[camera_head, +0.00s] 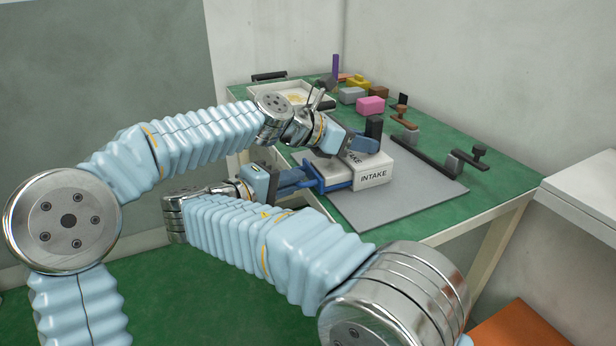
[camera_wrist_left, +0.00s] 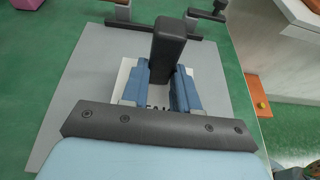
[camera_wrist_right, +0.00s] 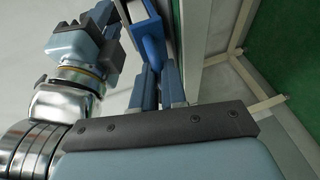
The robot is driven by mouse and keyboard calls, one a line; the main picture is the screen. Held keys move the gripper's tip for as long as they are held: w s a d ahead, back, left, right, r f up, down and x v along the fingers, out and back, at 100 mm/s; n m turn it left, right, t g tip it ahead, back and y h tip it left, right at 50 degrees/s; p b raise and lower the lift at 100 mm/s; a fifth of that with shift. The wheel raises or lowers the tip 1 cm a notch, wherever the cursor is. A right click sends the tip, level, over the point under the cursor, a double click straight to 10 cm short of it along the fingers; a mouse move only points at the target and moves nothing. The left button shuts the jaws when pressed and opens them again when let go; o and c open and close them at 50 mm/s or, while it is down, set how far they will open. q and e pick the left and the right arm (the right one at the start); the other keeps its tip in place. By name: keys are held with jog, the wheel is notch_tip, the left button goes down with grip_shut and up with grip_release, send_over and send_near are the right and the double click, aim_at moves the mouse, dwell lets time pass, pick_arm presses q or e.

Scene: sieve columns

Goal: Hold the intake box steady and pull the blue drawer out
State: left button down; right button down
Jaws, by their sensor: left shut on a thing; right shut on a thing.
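The white intake box (camera_head: 374,174), lettered INTAKE, sits on a grey mat (camera_head: 400,205) on the green table. My left gripper (camera_head: 358,146) is over its top, shut on the upright black post there; the post (camera_wrist_left: 168,45) stands between the blue fingers in the left wrist view. The blue drawer (camera_head: 338,186) shows at the box's left side; how far it stands out is hard to tell. My right gripper (camera_head: 300,179) is shut on the drawer's blue handle (camera_head: 313,174), which also shows between the fingers in the right wrist view (camera_wrist_right: 150,42).
Behind the box stand a pink block (camera_head: 370,105), a grey block (camera_head: 351,95) and a white tray (camera_head: 318,98). A dark rail with small posts (camera_head: 425,154) lies at the right. The mat's front is clear. A white surface (camera_head: 585,190) stands at the right.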

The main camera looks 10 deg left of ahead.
jog(key=c, duration=1.4)
grip_release()
jog(key=shift+c, duration=0.2)
jog(key=v, duration=0.7)
jog(key=shift+s+a, duration=0.2)
pick_arm(q)
jog(key=c, duration=0.8)
grip_release()
